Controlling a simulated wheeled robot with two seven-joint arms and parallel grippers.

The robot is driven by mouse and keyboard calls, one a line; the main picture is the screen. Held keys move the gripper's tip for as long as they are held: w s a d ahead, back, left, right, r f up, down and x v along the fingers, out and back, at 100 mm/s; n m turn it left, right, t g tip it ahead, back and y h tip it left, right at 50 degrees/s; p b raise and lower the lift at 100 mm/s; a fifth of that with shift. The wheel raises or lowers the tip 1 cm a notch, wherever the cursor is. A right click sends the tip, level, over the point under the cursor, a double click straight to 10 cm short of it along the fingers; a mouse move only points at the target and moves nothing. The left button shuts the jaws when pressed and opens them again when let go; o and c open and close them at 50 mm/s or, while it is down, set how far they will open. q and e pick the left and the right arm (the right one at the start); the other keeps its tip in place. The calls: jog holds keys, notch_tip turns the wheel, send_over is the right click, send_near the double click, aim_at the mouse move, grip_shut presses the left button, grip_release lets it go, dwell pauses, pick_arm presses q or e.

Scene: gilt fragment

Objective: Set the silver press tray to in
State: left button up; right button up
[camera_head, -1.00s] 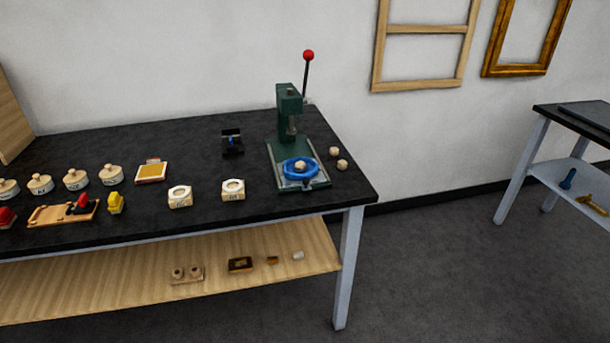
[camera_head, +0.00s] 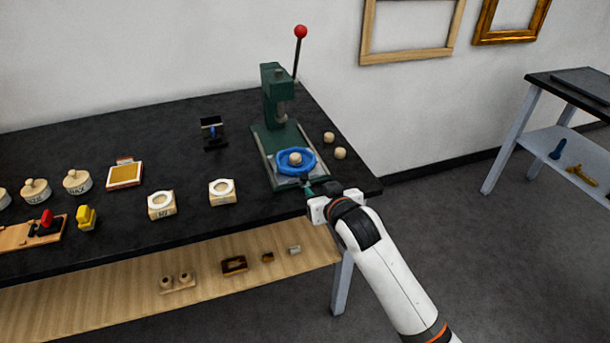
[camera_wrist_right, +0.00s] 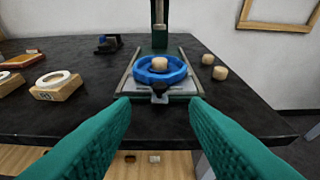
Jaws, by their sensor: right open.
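The silver press tray (camera_head: 266,164) lies on the base of the green press (camera_head: 272,95). It carries a blue ring (camera_head: 311,162) with a small beige piece (camera_head: 295,158) in its middle. In the right wrist view the tray (camera_wrist_right: 128,85) has a dark knob (camera_wrist_right: 160,92) at its front edge. My right gripper (camera_head: 308,190) is in front of the tray's front edge. Its green fingers are open in the right wrist view (camera_wrist_right: 160,115), with the knob between and beyond them, apart from both. My left gripper is not in view.
Two beige pieces (camera_head: 340,153) lie right of the press. White-ringed blocks (camera_head: 222,192), a yellow pad (camera_head: 125,174) and a dark stand (camera_head: 213,131) are on the left. The press lever (camera_head: 298,55) stands up behind. The black table's (camera_head: 365,180) front edge is close below my gripper.

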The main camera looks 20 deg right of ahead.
aim_at(305, 177)
jog(key=x, duration=1)
jog(key=shift+w+a+f, duration=0.1)
jog(key=shift+w+f, duration=0.2)
jog(key=shift+c, duration=0.3)
grip_shut()
